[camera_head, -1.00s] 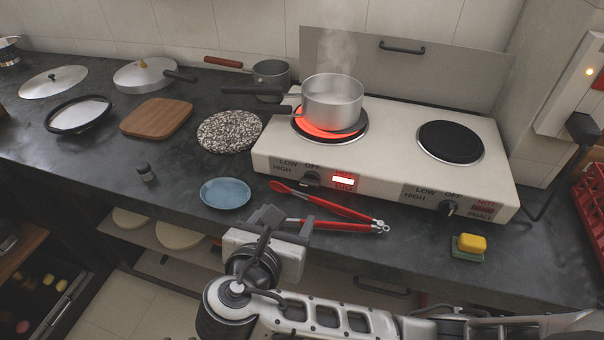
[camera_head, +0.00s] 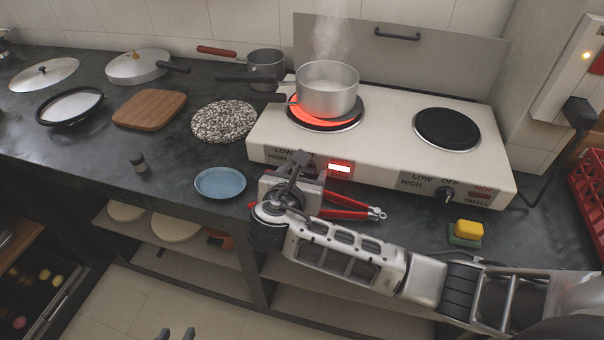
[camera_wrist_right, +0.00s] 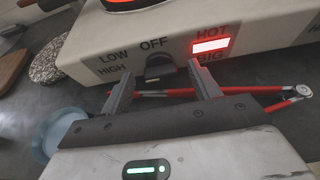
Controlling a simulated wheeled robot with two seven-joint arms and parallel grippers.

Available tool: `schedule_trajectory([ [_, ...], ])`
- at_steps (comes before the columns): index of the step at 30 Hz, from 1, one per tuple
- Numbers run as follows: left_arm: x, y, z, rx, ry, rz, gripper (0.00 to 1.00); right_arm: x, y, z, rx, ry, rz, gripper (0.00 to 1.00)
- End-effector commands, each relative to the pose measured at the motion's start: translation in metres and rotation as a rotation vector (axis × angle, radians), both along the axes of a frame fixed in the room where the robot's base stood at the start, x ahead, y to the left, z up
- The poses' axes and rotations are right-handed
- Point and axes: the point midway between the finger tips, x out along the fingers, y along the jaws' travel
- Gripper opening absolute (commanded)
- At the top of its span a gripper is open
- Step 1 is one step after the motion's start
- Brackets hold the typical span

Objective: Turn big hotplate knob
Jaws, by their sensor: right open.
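The big hotplate's dark knob (camera_wrist_right: 158,68) is on the front panel of the white stove (camera_head: 400,125), beside the LOW, OFF and HIGH marks and left of the lit red HOT BIG lamp (camera_wrist_right: 211,46). In the right wrist view it lies between the spread fingers of my right gripper (camera_wrist_right: 160,74); I see no contact. In the head view my right gripper (camera_head: 308,164) is at the front panel and largely hides the knob. The big hotplate (camera_head: 327,118) glows red under a steaming pot (camera_head: 327,88). My left gripper's fingertips (camera_head: 176,333) show apart at the bottom edge.
Red tongs (camera_head: 350,210) lie on the counter just right of my right gripper, a blue plate (camera_head: 220,183) to its left. The small hotplate's knob (camera_head: 446,193) is farther right, near a yellow and green sponge (camera_head: 466,232). The pot's dark handle reaches left.

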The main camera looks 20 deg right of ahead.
Motion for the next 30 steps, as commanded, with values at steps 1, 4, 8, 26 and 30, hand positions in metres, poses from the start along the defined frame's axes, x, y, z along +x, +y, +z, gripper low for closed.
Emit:
schedule_trajectory([
  [1, 0.000, 0.000, 0.000, 0.000, -0.001, 0.000, 0.33, 0.000, 0.000, 0.000, 0.000, 0.000, 0.000, 0.62],
  [4, 0.000, 0.000, 0.000, 0.001, -0.001, -0.001, 0.33, 0.000, 0.000, 0.000, 0.000, 0.000, 0.000, 0.62],
  [8, 0.000, 0.000, 0.000, 0.001, -0.001, -0.001, 0.33, 0.000, 0.000, 0.000, 0.000, 0.000, 0.000, 0.26],
  [26, -0.002, 0.002, 0.013, 0.007, 0.001, 0.002, 0.33, -0.003, -0.002, 0.003, 0.133, -0.087, -0.001, 0.17],
  [30, -0.006, 0.004, 0.011, 0.014, 0.018, 0.004, 0.33, -0.004, -0.004, 0.001, 0.221, -0.147, -0.002, 0.17],
])
